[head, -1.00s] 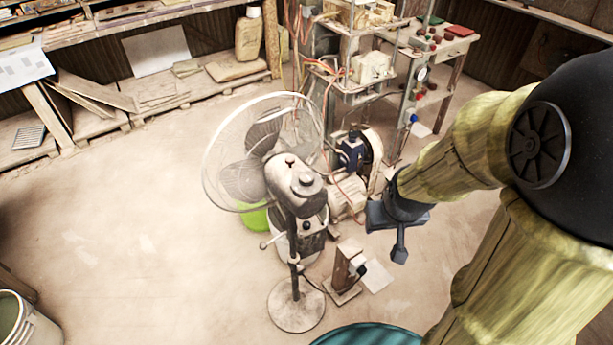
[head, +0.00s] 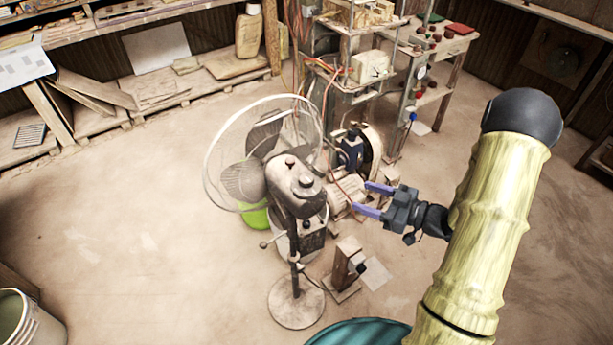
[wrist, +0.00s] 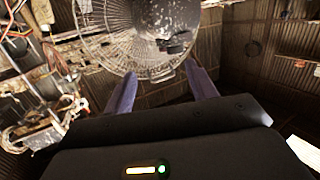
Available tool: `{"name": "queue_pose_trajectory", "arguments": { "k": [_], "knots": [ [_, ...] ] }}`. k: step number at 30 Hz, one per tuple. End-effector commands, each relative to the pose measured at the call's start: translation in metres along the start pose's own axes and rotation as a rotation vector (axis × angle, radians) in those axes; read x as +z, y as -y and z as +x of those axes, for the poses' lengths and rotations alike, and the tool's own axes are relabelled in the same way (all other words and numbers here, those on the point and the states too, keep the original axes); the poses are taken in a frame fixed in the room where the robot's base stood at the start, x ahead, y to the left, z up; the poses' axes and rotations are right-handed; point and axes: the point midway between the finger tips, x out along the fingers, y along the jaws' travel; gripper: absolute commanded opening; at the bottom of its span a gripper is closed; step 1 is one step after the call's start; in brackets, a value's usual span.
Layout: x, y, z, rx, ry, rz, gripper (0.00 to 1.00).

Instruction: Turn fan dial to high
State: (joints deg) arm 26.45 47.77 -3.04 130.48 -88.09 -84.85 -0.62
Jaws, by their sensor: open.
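The grey pedestal fan (head: 296,188) stands on the floor left of my gripper in the head view, its round cage facing away to the left. A small dark dial (head: 307,224) seems to sit on the control box below the motor; its setting is too small to read. My gripper (head: 366,197) is open and empty, its two purple fingers pointing left toward the fan, apart from it. In the wrist view, the fan cage (wrist: 135,35) shows beyond the spread fingers (wrist: 163,82); the dial cannot be made out there.
A wooden block stand (head: 346,263) is on the floor right of the fan base. The press machine and its motor (head: 345,195) stand behind. A lime green bucket (head: 254,216) is behind the fan.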

Motion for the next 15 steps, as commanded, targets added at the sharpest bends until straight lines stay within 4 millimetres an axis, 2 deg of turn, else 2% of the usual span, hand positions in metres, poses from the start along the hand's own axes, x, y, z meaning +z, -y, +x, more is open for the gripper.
{"name": "queue_pose_trajectory", "arguments": {
  "k": [5,15],
  "knots": [
    [-0.006,0.014,-0.012,-0.075,-0.124,0.036,0.57],
    [-0.007,0.015,-0.012,-0.081,-0.131,0.036,0.57]
  ]
}}
